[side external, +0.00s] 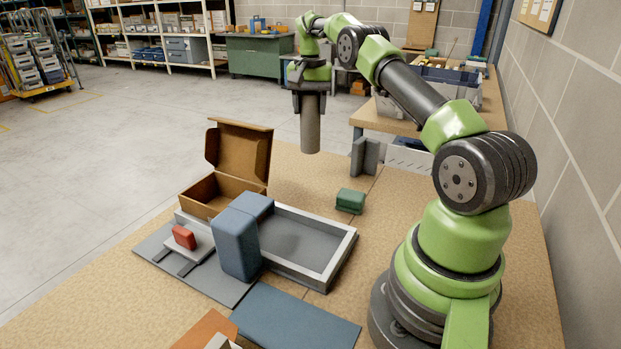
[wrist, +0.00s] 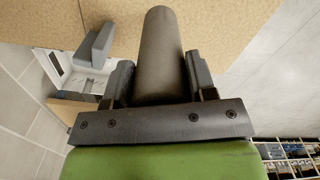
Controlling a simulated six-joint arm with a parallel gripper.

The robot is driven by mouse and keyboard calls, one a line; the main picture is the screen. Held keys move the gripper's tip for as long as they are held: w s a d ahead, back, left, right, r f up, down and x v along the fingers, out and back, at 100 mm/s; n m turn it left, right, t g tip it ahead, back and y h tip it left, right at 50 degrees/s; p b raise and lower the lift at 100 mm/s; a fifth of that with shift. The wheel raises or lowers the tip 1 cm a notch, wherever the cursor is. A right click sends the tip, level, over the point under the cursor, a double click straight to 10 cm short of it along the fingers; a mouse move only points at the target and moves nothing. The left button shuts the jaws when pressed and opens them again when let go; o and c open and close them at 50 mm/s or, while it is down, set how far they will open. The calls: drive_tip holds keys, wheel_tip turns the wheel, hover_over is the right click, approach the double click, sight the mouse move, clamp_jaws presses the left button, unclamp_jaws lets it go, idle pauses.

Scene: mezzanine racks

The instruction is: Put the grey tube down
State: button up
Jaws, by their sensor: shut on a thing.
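The grey tube (side external: 311,124) hangs upright below my gripper (side external: 311,90) in the side external view. Its lower end appears to be above the far part of the table, with the exact gap hard to judge. In the wrist view the tube (wrist: 160,55) sits between the two dark fingers of my gripper (wrist: 160,82), which are shut on it. The tube's upper end is hidden by the gripper.
The tan table (side external: 420,270) has free room around the green block (side external: 350,201). An open cardboard box (side external: 240,150), a grey tray (side external: 340,250), a tall blue block (side external: 236,243) and a red block (side external: 184,237) stand left. A grey upright piece (side external: 365,157) stands right of the tube.

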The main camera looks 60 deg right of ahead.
wheel_tip(320, 180, down, 8)
idle(0.5)
drive_tip(key=shift+d+f, duration=0.1)
drive_tip(key=shift+f, duration=0.1)
drive_tip(key=o, duration=0.9)
